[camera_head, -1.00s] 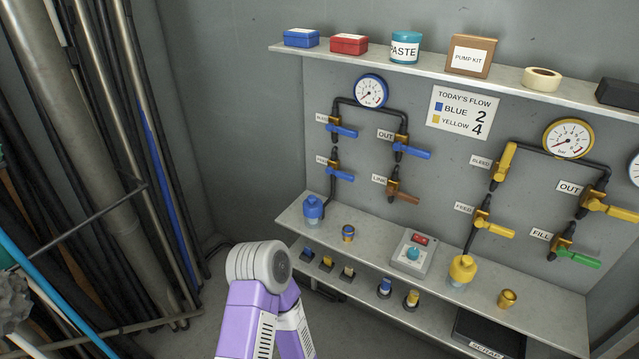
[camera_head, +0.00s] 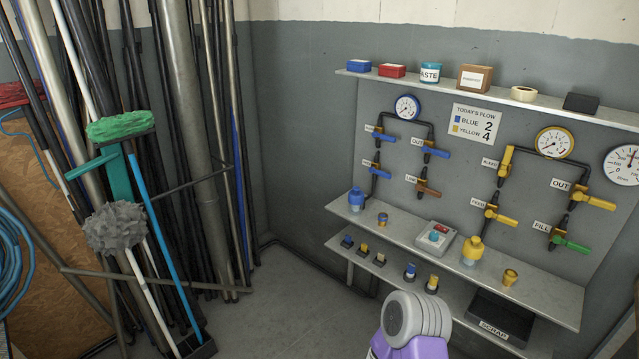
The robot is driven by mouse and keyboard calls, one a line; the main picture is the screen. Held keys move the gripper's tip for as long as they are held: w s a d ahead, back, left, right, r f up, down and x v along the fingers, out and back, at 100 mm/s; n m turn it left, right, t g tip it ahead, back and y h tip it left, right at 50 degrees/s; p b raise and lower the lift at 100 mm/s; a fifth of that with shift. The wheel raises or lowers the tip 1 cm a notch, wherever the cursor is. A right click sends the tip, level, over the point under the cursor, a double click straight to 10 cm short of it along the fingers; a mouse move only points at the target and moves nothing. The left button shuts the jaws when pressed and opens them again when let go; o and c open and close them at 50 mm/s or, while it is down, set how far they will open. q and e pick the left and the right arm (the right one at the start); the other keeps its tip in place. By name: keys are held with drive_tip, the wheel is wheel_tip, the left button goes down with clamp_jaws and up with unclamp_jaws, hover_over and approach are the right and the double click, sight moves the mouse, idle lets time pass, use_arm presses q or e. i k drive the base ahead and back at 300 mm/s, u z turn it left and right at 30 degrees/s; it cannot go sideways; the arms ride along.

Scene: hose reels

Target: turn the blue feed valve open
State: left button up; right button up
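The blue line's valves hang on the grey panel under a small blue-rimmed gauge (camera_head: 407,107). The lower-left valve (camera_head: 380,173) has a blue lever pointing right and slightly down; its label (camera_head: 367,163) is too small to read surely, but it sits where the yellow line's FEED label sits. Above it is another blue-lever valve (camera_head: 385,137). To the right are the OUT valve (camera_head: 436,152) with a blue lever and a brown-lever valve (camera_head: 428,190). One purple arm of mine with a grey round joint shows at the bottom, below the shelves. Neither gripper is in view.
A flow sign (camera_head: 474,124) reads blue 2, yellow 4. The middle shelf (camera_head: 400,222) juts out below the valves, carrying a blue bottle (camera_head: 356,200), a button box (camera_head: 436,238) and a yellow bottle (camera_head: 473,251). Brooms and poles (camera_head: 170,150) lean at left. Floor (camera_head: 290,310) is clear between.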

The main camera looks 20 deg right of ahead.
sight(371, 170)
drive_tip(key=z, duration=0.15)
drive_tip(key=i, duration=1.1)
drive_tip(key=z, duration=0.45)
